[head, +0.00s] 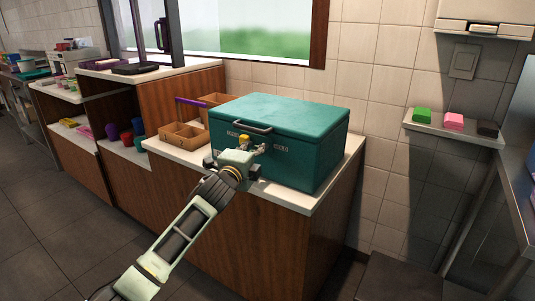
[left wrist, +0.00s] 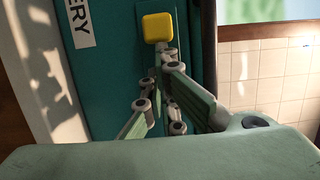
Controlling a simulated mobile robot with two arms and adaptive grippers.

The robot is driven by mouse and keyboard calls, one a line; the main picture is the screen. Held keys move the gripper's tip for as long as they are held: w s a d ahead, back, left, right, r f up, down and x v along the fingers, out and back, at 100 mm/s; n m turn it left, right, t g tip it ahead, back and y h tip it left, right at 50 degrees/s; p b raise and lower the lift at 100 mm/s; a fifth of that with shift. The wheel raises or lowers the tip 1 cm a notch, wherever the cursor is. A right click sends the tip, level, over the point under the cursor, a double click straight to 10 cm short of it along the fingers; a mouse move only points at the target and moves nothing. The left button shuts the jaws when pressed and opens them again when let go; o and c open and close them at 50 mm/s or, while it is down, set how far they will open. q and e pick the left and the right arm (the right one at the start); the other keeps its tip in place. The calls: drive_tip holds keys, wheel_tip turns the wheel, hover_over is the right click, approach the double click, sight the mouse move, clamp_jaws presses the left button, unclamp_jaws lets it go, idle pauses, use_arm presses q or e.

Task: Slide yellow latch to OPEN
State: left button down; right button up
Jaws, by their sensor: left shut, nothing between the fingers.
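The yellow latch (head: 244,138) is a small rounded block on the front of a closed teal box (head: 315,150). In the left wrist view the yellow latch (left wrist: 157,28) sits on a teal plate at the top middle, just beyond my fingertips. My left gripper (head: 262,148) is shut and empty, in front of the box face near the latch. In the left wrist view the left gripper's fingers (left wrist: 162,62) meet just below the latch; I cannot tell if they touch it. A white label ending in "ERY" (left wrist: 78,20) lies left of the latch. My right gripper is not in view.
The box stands on a white-topped wooden counter (head: 323,200), with a metal handle (head: 252,127) on its front. Brown open trays (head: 184,134) stand left of it. A wall shelf (head: 450,131) at right holds green, pink and dark blocks. The floor at lower left is clear.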

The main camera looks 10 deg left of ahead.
use_arm(q)
drive_tip(key=shift+a, duration=0.1)
drive_tip(key=shift+s, duration=0.25)
drive_tip(key=s+a, duration=0.1)
drive_tip(key=s, duration=1)
drive_tip(key=shift+s, duration=0.25)
